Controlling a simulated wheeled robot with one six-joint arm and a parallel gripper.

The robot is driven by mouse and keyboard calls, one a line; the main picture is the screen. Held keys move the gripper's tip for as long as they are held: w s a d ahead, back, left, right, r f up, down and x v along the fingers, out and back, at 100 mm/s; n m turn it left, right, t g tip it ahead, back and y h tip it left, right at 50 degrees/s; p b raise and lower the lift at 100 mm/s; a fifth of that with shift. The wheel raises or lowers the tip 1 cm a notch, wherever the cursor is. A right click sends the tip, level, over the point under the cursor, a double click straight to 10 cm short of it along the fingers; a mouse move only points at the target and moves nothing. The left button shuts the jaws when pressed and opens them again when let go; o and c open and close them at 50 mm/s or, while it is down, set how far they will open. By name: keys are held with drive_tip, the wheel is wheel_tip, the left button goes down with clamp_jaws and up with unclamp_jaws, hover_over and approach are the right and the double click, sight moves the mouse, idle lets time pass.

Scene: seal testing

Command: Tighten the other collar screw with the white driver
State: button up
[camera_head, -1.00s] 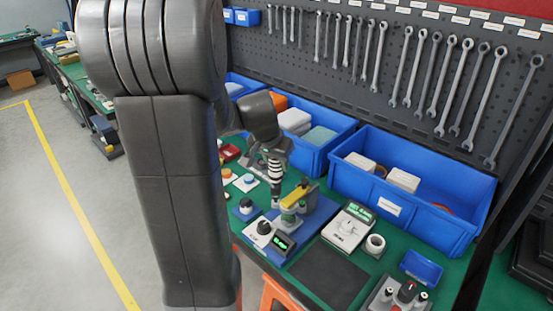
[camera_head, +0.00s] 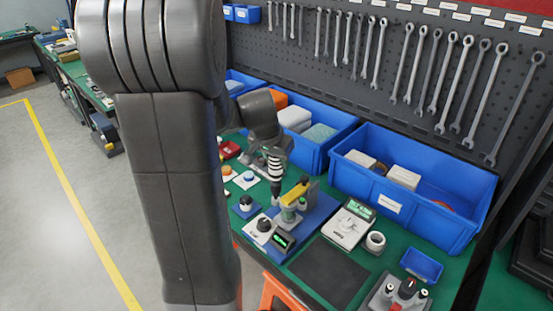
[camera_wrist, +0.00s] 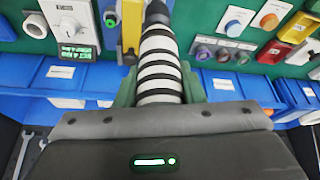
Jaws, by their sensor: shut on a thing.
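The white driver (camera_head: 275,168), with dark bands, is held upright in my gripper (camera_head: 274,153) above the bench. In the wrist view the driver (camera_wrist: 158,48) lies between the two fingers of my gripper (camera_wrist: 160,88), which are shut on it. Its dark tip end points to the top of that picture. Just right of the driver in the head view stands a test fixture (camera_head: 289,202) with a yellow lever (camera_head: 297,189), on a blue base plate (camera_head: 318,213). The yellow part also shows in the wrist view (camera_wrist: 131,22). I cannot make out the collar screws.
Blue bins (camera_head: 412,212) line the back. A dark mat (camera_head: 328,270) is bare.

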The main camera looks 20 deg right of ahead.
drive_tip(key=shift+f+b, duration=0.9)
drive_tip(key=shift+f, duration=0.05)
idle(0.7)
drive_tip(key=shift+f+b, duration=0.5)
drive_tip(key=shift+b, duration=0.7)
idle(3.4)
drive_tip(key=shift+r, duration=0.1)
drive_tip(key=shift+r+p, duration=1.75)
drive_tip(key=shift+r, duration=0.7)
